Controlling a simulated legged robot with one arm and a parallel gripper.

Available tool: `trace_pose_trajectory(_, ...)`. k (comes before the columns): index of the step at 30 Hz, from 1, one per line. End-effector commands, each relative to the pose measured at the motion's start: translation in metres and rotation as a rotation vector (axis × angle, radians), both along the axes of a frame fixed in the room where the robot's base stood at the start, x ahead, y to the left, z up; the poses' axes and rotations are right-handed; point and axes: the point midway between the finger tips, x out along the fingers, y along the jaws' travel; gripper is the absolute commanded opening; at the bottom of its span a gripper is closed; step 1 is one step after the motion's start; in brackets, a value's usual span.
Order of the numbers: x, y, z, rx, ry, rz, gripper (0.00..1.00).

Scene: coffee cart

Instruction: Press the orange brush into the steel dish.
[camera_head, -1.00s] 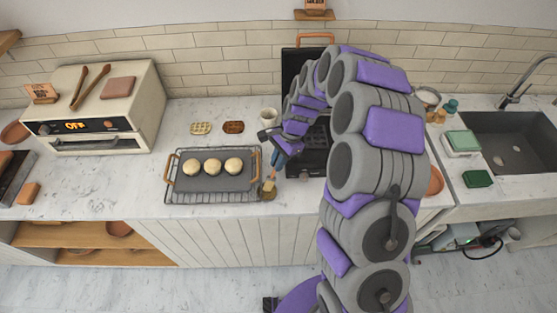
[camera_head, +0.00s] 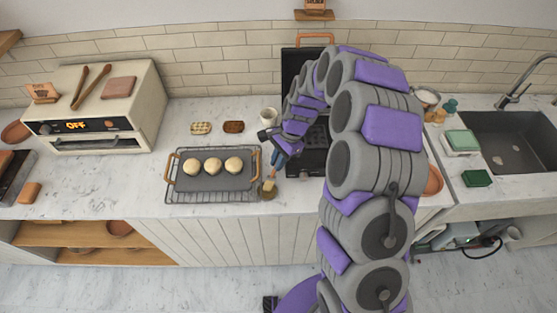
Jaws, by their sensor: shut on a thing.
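My gripper (camera_head: 279,152) is above the counter, just right of the tray's right handle, and is shut on the orange brush (camera_head: 269,184). The brush hangs down from the jaws, with an orange part and a pale bristle end at the bottom. The steel dish (camera_head: 268,196) is small and sits on the counter beside the tray's right front corner. The bristle end is at or over the dish; I cannot tell how firmly it touches. The brush largely covers the dish.
A dark tray (camera_head: 235,183) with 3 round buns lies on a wire rack (camera_head: 180,196) left of the dish. A black press (camera_head: 312,159) stands behind my arm. The oven (camera_head: 95,110) is at left, the sink (camera_head: 515,140) at right.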

Motion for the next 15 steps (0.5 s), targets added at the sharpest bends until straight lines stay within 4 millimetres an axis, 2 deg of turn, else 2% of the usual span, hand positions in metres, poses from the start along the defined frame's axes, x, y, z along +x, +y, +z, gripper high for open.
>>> trace_pose_trajectory(7, -0.001, 0.0, 0.002, -0.001, 0.003, 0.001, 0.0)
trace_pose_trajectory(15, -0.001, 0.0, 0.023, -0.001, -0.001, 0.002, 0.0)
